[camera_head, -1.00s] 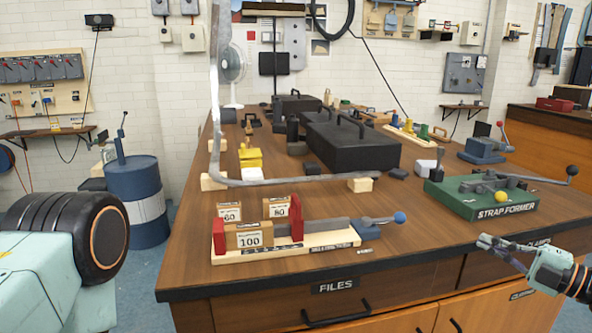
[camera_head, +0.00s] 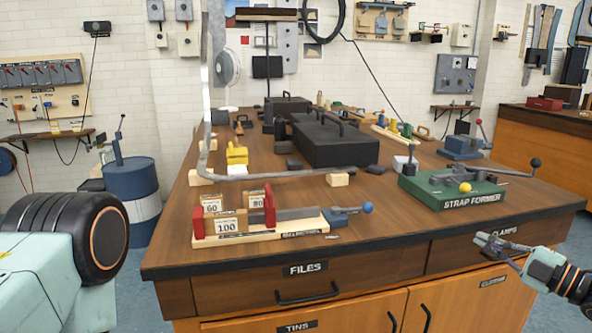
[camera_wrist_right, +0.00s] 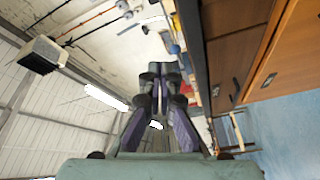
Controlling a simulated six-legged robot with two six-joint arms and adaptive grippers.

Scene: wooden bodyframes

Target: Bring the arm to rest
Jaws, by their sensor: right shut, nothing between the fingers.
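My right gripper (camera_head: 482,240) is at the lower right of the head view, in front of the workbench's front edge, near the drawer labelled CLAMPS. It is shut and empty. The right wrist view also shows its fingers (camera_wrist_right: 160,82) together, with the bench drawers to the right side of that picture. My left gripper does not show in the head view.
The wooden workbench (camera_head: 380,215) fills the middle. On it are a green strap former (camera_head: 450,190), a vise-like block set with a red clamp (camera_head: 270,205), a bent grey strap (camera_head: 270,176) and black cases (camera_head: 335,142). A blue drum (camera_head: 132,185) stands left.

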